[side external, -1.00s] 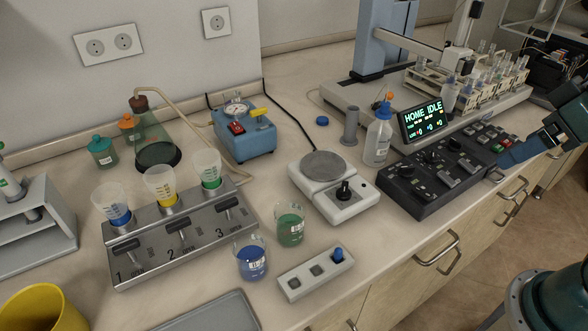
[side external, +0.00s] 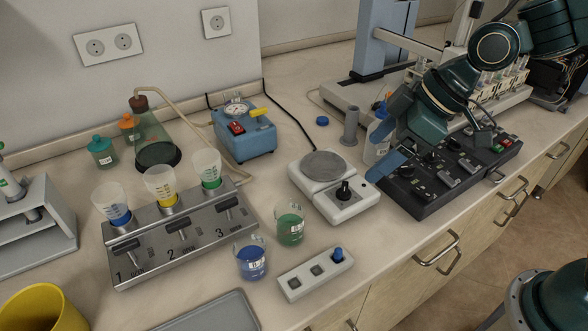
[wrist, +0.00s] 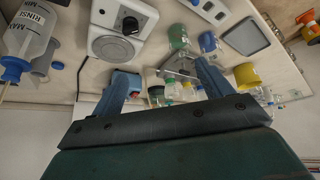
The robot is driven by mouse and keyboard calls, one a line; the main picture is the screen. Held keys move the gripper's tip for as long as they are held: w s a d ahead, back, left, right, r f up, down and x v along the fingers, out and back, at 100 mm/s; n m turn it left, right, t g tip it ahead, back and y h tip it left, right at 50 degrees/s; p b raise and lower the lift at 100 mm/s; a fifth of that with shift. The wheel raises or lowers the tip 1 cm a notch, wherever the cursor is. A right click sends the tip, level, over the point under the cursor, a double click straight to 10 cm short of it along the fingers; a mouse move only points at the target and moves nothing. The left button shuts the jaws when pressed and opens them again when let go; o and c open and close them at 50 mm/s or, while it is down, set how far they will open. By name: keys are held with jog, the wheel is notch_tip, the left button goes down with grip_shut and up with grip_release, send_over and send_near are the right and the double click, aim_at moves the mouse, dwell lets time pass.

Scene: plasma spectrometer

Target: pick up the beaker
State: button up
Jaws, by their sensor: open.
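Two glass beakers stand on the bench: one with blue liquid (side external: 251,262) and one with green liquid (side external: 290,225) behind it to the right. Both also show at the top of the wrist view, the green one (wrist: 178,38) and the blue one (wrist: 208,42). My gripper (side external: 372,160) is in the air at the right, near the wash bottle and the black control panel, well apart from both beakers. Its two blue fingers are spread with nothing between them, as the wrist view (wrist: 165,78) also shows.
The hotplate (side external: 336,202) lies between my gripper and the beakers. A grey switch block (side external: 316,275) sits in front of them. The filter rack (side external: 180,240) is to their left, the grey tray (side external: 213,314) at the front. The wash bottle (side external: 375,148) is partly hidden behind my gripper.

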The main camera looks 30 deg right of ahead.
aim_at(305, 212)
jog(key=w+a+f+n+y, duration=0.1)
jog(key=w+a+f+n, duration=0.1)
jog(key=a+f, duration=0.2)
jog(key=a, duration=0.2)
jog(key=shift+w+a+g, duration=0.3)
jog(key=shift+w+g, duration=0.1)
jog(key=shift+f, duration=0.2)
jog(key=shift+x, duration=4.2)
jog(key=shift+a, duration=0.15)
jog(key=shift+x, duration=2.55)
jog(key=shift+w+r, duration=0.15)
jog(key=shift+c, duration=0.2)
jog(key=c, duration=1.1)
